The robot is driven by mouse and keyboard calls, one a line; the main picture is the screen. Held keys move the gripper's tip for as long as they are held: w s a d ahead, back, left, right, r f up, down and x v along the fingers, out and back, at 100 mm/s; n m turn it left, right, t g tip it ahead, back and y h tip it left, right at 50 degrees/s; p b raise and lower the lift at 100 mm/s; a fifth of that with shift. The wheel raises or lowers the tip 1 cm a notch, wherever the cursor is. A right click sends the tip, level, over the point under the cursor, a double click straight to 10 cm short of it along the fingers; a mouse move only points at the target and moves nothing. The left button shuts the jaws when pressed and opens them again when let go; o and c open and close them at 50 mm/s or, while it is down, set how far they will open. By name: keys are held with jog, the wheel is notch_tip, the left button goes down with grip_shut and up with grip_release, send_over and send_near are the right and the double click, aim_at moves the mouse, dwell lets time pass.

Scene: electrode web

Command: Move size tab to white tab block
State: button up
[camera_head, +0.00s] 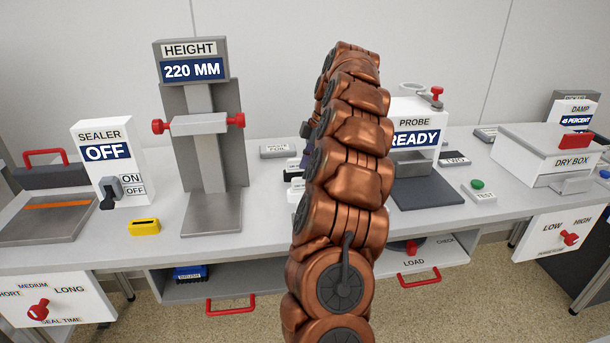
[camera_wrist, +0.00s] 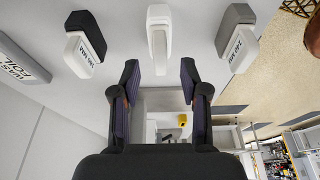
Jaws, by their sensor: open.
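In the wrist view a white block (camera_wrist: 158,14) stands at the top centre, with a narrow white upright piece (camera_wrist: 160,52) at it. To its left is a black block (camera_wrist: 82,24) with a lettered white plate (camera_wrist: 84,54). To its right is a grey block (camera_wrist: 238,15) with another lettered plate (camera_wrist: 241,48). I cannot tell which piece is the size tab. My gripper (camera_wrist: 160,78) is open, its fingers on either side of the narrow white piece's lower end; contact is not visible. In the head view my arm hides most of the gripper and blocks.
The height stand (camera_head: 209,143) and sealer (camera_head: 107,162) are left of my arm. The probe unit (camera_head: 414,140), green test button (camera_head: 478,185) and dry box (camera_head: 548,155) are right. A yellow item (camera_head: 145,226) lies near the front edge. A lettered grey plate (camera_wrist: 20,60) is beyond the black block.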

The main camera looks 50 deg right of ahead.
jog(key=shift+v, duration=1.55)
jog(key=shift+s, duration=0.1)
jog(key=shift+a+r, duration=0.2)
jog(key=shift+a, duration=0.05)
jog(key=s+a+r+m+g+p, duration=0.1)
jog(key=s+a+r+m+p, duration=0.15)
jog(key=a, duration=1.15)
jog(key=s+a+r+m+g+p, duration=0.1)
jog(key=a+r+p, duration=0.25)
jog(key=a, duration=1.05)
jog(key=s+a+m+g+h+p, duration=0.1)
jog(key=s+a+m+p, duration=0.15)
jog(key=s+a, duration=0.7)
jog(key=s+f+m+h+p, duration=0.1)
jog(key=s+f+m, duration=0.1)
jog(key=s, duration=0.5)
jog(key=s+a+f+m, duration=0.1)
jog(key=s+f+m, duration=0.1)
jog(key=s, duration=0.6)
jog(key=shift+s+a+f+m+g+h+p, duration=0.2)
jog(key=shift+a+f+m+g+h+p, duration=0.15)
jog(key=shift+f, duration=0.55)
